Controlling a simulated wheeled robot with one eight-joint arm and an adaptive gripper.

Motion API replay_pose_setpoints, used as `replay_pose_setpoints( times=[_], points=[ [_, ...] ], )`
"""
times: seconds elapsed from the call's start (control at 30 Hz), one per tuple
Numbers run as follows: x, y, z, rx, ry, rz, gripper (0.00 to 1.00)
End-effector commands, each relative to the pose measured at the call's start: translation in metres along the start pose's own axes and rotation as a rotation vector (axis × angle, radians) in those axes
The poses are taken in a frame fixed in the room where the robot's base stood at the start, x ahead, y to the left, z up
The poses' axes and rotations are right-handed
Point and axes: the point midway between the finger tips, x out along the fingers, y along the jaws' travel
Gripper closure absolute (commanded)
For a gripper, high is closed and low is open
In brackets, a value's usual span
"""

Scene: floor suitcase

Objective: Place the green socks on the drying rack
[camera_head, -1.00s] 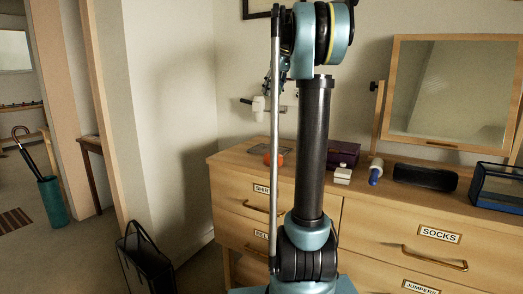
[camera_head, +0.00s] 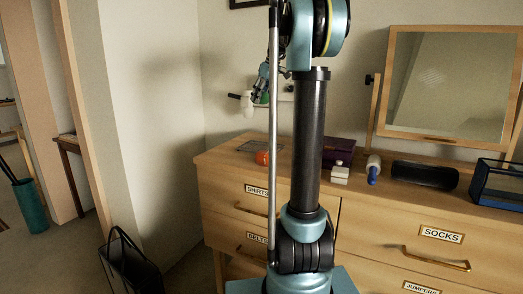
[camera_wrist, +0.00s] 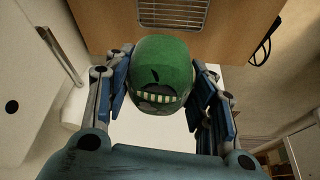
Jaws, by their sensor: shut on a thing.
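The green socks (camera_wrist: 163,68), a rounded bundle with a pale striped band, are held between the fingers of my gripper (camera_wrist: 160,88) in the wrist view. The gripper is shut on them from both sides. In the head view my gripper (camera_head: 262,88) is small and partly hidden by my arm, raised above the left part of the dresser. A flat wire rack (camera_wrist: 172,14), which looks like the drying rack, lies beyond the socks on a wooden surface. It also shows at the dresser's left back (camera_head: 252,146). The socks are apart from it.
The wooden dresser (camera_head: 408,216) has labelled drawers. On its top are an orange item (camera_head: 263,157), a purple box (camera_head: 338,150), a white-and-blue bottle (camera_head: 373,169), a black case (camera_head: 424,176), a glass box (camera_head: 500,184) and a mirror (camera_head: 450,85). A black bag (camera_head: 130,266) stands on the floor.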

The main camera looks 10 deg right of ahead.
Motion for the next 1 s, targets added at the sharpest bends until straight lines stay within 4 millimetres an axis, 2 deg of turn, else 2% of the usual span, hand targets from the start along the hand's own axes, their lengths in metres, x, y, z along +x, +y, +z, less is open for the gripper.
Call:
replay_pose_setpoints(
  times=[0.03, 0.1, 0.3, 0.47, 0.73, 1.0],
  points=[
    [0.017, 0.000, 0.006, -0.001, 0.000, -0.001, 0.73],
    [0.037, -0.001, 0.015, -0.003, 0.000, -0.001, 0.73],
    [0.080, -0.004, 0.037, -0.006, 0.000, -0.002, 0.73],
    [0.097, -0.006, 0.046, -0.007, 0.000, -0.002, 0.73],
    [0.136, -0.006, 0.062, -0.007, 0.000, -0.002, 0.73],
    [0.153, -0.005, 0.069, -0.007, 0.000, -0.002, 0.73]
  ],
)
